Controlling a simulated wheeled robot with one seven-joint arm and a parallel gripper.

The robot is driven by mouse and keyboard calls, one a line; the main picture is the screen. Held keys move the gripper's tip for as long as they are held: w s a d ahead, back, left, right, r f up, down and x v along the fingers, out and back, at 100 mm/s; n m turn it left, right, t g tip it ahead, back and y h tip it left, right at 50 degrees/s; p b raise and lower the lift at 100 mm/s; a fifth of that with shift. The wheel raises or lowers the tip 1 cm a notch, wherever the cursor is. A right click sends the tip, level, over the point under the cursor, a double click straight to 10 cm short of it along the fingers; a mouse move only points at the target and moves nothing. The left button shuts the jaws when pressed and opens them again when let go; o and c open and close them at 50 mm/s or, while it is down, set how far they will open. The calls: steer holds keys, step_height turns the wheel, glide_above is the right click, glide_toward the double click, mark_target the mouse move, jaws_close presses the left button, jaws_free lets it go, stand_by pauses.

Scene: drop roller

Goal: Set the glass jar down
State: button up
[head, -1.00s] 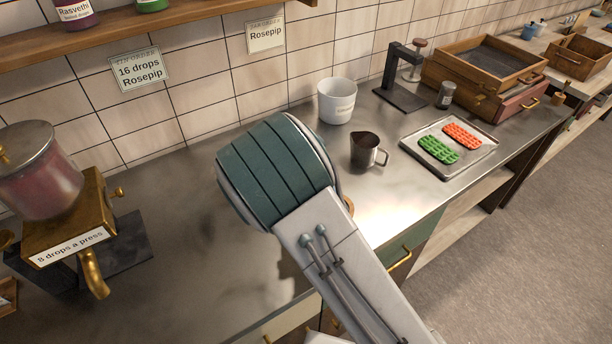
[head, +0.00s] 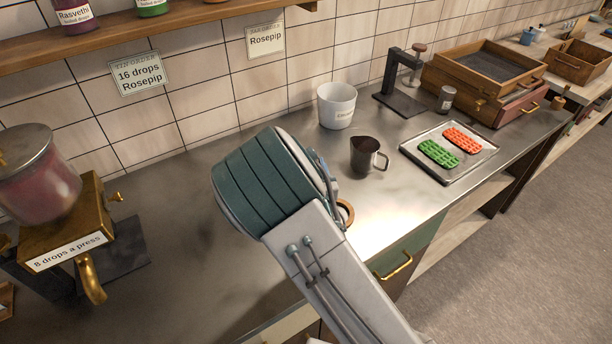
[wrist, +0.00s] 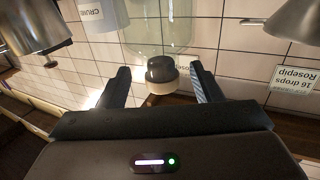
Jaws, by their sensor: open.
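In the wrist view, which is tilted over, a clear glass jar (wrist: 160,33) shows faintly at the top middle. A dark knob with a cream collar (wrist: 161,70) sits at its near end. My gripper (wrist: 160,82) is open, with one dark finger on each side of the knob and visible gaps between. I cannot tell from this view what the jar rests on. In the head view my arm hides the gripper and the jar. Only part of a round wooden rim (head: 346,213) shows beside my wrist, and I cannot tell what it belongs to.
A dark metal jug (head: 366,156), a white tub (head: 336,106) and a tray (head: 478,160) with green and orange moulds stand to the right on the steel counter (head: 200,215). A brass dispenser (head: 70,225) stands at left. The counter between is clear.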

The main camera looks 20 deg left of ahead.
steer(key=shift+p+x, duration=0.3)
steer(key=shift+x, duration=1.05)
steer(key=shift+c, duration=0.3)
jaws_close()
steer(key=shift+r, duration=0.1)
steer(key=shift+r, duration=0.15)
